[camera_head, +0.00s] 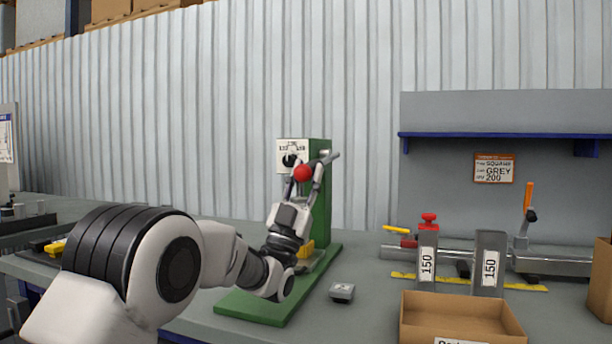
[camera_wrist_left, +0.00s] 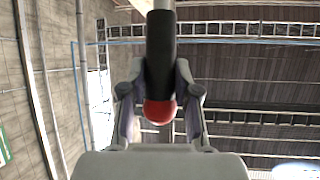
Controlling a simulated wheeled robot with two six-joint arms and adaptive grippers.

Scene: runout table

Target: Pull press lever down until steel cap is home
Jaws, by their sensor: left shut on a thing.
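A green press (camera_head: 320,208) stands on a green base plate (camera_head: 262,304) on the table. Its lever ends in a red ball knob (camera_head: 303,173) on a dark grip. My left gripper (camera_head: 305,180) is shut on the press lever at the knob, in front of the press column. In the left wrist view the lever's black grip (camera_wrist_left: 161,60) and the red knob (camera_wrist_left: 160,111) sit between my fingers (camera_wrist_left: 160,95). The steel cap and the press ram are hidden behind my left arm and gripper. My right gripper is not in view.
An open cardboard box (camera_head: 462,316) stands at the front right. Two grey posts marked 150 (camera_head: 489,264) and a rail with clamps stand behind it. A yellow part (camera_head: 54,247) lies at the left.

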